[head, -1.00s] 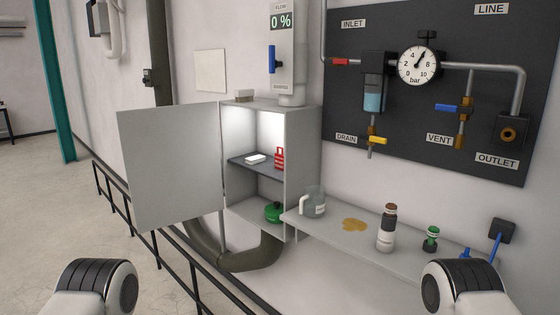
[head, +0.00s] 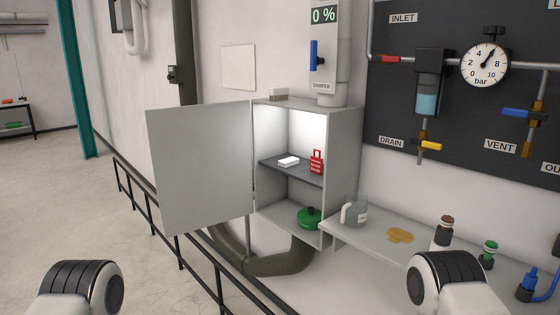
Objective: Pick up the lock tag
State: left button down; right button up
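The red lock tag (head: 317,164) stands upright on the middle shelf (head: 300,175) of the open grey cabinet, near the shelf's right side. A small white block (head: 288,161) lies to its left on the same shelf. Only rounded parts of my two arms show, at the bottom left and bottom right of the head view. Neither gripper is in view, and nothing covers the lock tag.
The cabinet door (head: 200,165) stands open to the left. A green object (head: 310,218) sits in the cabinet's bottom. A ledge (head: 375,222) to the right holds a glass jug (head: 355,211), a brown spill (head: 400,236) and bottles.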

aim_at(316, 163)
jog(key=i+j+u, duration=0.65)
jog(key=i+u, duration=0.2)
jog(key=i+j+u, duration=0.1)
jog(key=i+u, duration=0.3)
jog(key=i+j+z, duration=0.15)
jog(key=i+z, duration=0.2)
jog(key=i, duration=0.2)
jog(key=i+j+z, duration=0.35)
jog(key=i, duration=0.15)
jog(key=l, duration=0.1)
